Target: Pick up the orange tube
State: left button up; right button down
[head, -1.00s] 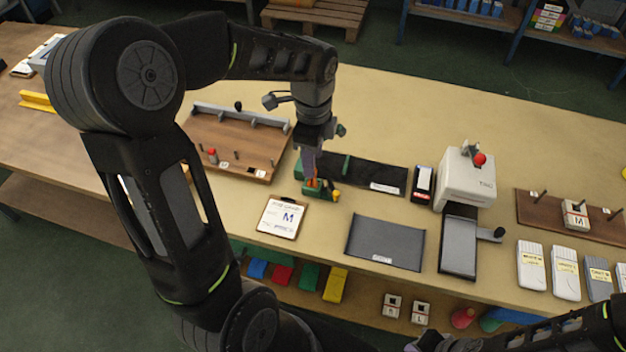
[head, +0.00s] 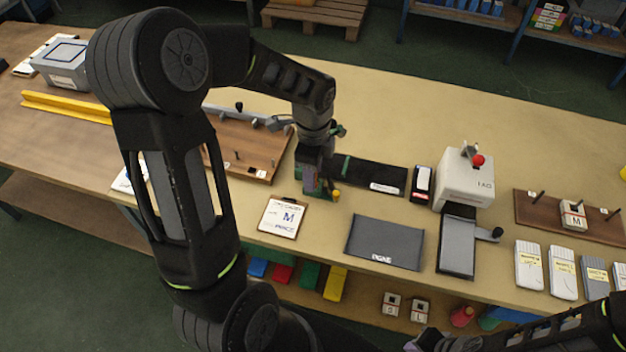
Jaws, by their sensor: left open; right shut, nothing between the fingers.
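The orange tube cannot be made out clearly now; the gripper hides most of what stands in the holder. My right gripper (head: 418,345) is only partly in view at the bottom edge, shut and empty, away from the holder.
A wooden board with pegs (head: 262,160) lies just left of the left gripper. A white press (head: 466,178) stands to the right. The back of the table is clear.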

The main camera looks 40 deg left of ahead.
pick_arm(q)
jog(key=shift+c, duration=0.2)
grip_shut()
dwell(0.5)
